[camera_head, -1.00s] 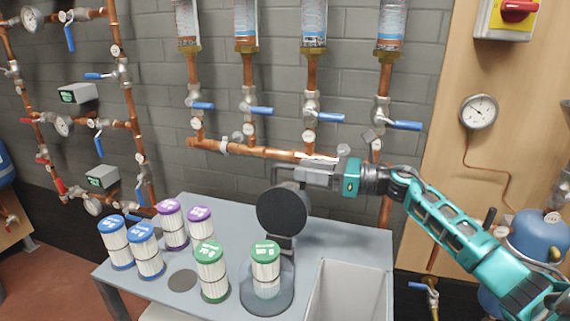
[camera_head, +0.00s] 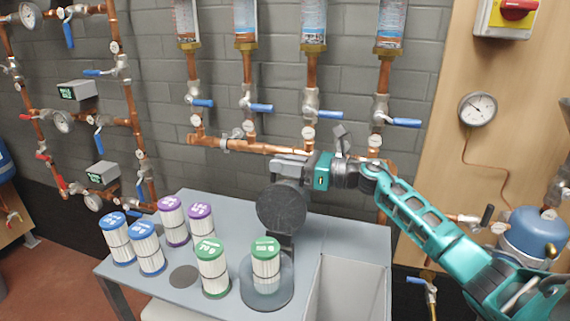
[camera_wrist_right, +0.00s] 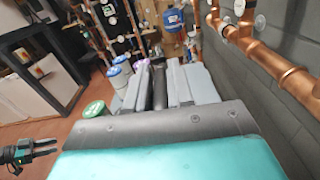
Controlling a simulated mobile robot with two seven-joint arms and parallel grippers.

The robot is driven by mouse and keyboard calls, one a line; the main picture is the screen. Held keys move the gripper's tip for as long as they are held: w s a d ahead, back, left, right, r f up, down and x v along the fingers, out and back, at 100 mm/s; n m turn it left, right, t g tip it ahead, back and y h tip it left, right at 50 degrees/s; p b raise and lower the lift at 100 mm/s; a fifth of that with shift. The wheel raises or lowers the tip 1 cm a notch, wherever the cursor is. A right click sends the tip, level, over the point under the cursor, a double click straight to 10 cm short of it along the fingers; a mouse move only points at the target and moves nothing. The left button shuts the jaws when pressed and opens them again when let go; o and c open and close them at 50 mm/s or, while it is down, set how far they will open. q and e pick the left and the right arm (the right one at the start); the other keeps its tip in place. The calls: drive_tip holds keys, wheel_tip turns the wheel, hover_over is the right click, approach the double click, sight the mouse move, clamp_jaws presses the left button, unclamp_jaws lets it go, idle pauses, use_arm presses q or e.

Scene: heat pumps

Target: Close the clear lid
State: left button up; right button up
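The lid (camera_head: 282,207) is a dark round disc that looks smoky rather than clear. It stands raised, nearly upright, on a dark hinge post behind a round holder (camera_head: 267,293). A white cartridge with a green cap (camera_head: 265,246) stands in the holder. My right gripper (camera_head: 283,168) reaches in from the right at the lid's top edge. In the right wrist view its grey fingers (camera_wrist_right: 165,88) are apart with a dark shape between them; contact with the lid cannot be told. My left gripper (camera_wrist_right: 28,155) shows small at the left of that view; its opening is unclear.
Several blue-, purple- and green-capped cartridges stand left of the holder on the grey table (camera_head: 330,238). An open bin (camera_head: 350,290) is at the table's right. A copper pipe (camera_head: 240,146) with blue-handled valves runs close behind my right gripper.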

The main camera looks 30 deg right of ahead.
drive_tip(key=shift+d, duration=0.1)
clamp_jaws()
drive_tip(key=shift+r, duration=0.1)
